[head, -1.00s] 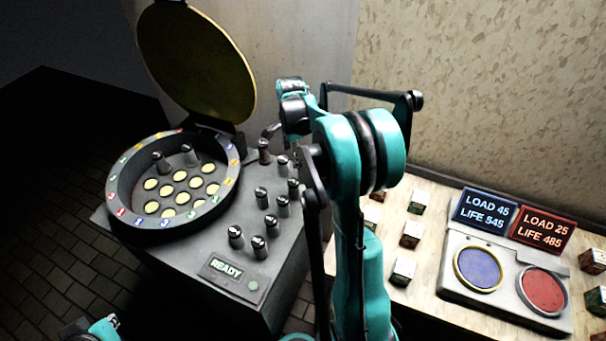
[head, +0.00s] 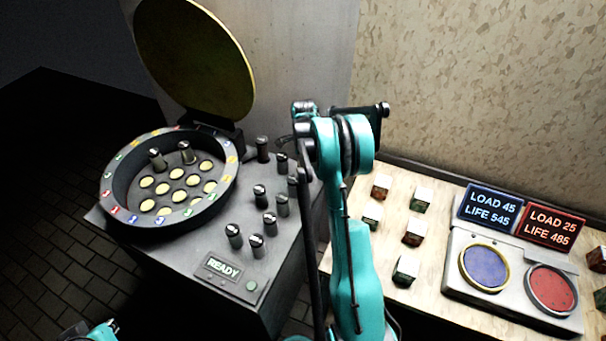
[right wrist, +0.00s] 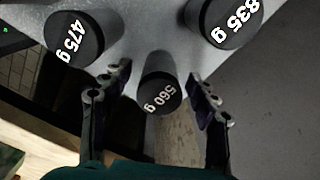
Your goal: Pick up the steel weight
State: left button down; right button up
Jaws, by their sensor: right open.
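Several weights stand upright on the grey console; in the head view they are grey cylinders with shiny tops, one (head: 262,148) at the back. The right wrist view shows dark end faces marked 475 g (right wrist: 76,38), 560 g (right wrist: 158,92) and 835 g (right wrist: 226,20). My right gripper (right wrist: 160,76) is open, with one finger on each side of the 560 g weight and visible gaps to it. In the head view my right arm hides that gripper and part of the console. My left gripper (head: 112,326) only just shows at the bottom left; its jaws are unclear.
A round tray (head: 112,190) with yellow discs and two standing cylinders is on the console, its yellow lid (head: 195,55) raised. A READY label (head: 222,267) is on the front. At right, a table holds small blocks (head: 413,232), a blue pad (head: 485,267) and a red pad (head: 551,289).

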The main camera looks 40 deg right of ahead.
jog(key=shift+f, duration=0.1)
grip_shut()
dwell(0.3)
